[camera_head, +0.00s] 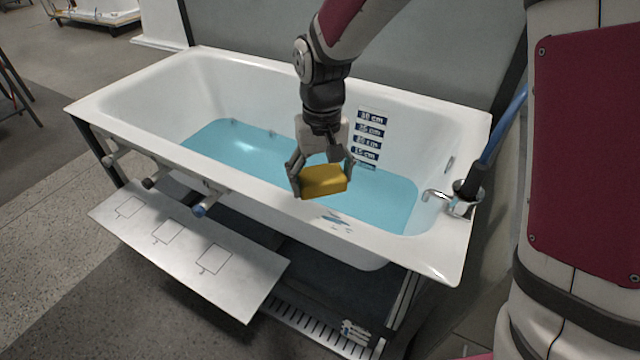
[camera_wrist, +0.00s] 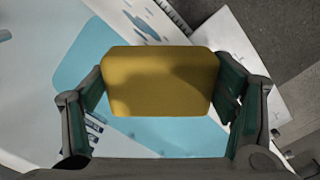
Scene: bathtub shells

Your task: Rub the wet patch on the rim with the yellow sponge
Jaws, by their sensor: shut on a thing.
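The yellow sponge (camera_head: 323,181) is held between the fingers of my gripper (camera_head: 321,176), over the front part of the white bathtub (camera_head: 400,247). In the wrist view the sponge (camera_wrist: 160,82) fills the space between the two dark green finger pads of my gripper (camera_wrist: 162,92). The wet patch (camera_head: 338,221) shows as bluish marks on the front rim, just below and right of the sponge in the head view. The sponge appears apart from the rim.
Blue water (camera_head: 385,198) stands in the tub, with a depth scale (camera_head: 369,135) on the far inner wall. A white shelf (camera_head: 185,245) juts out in front.

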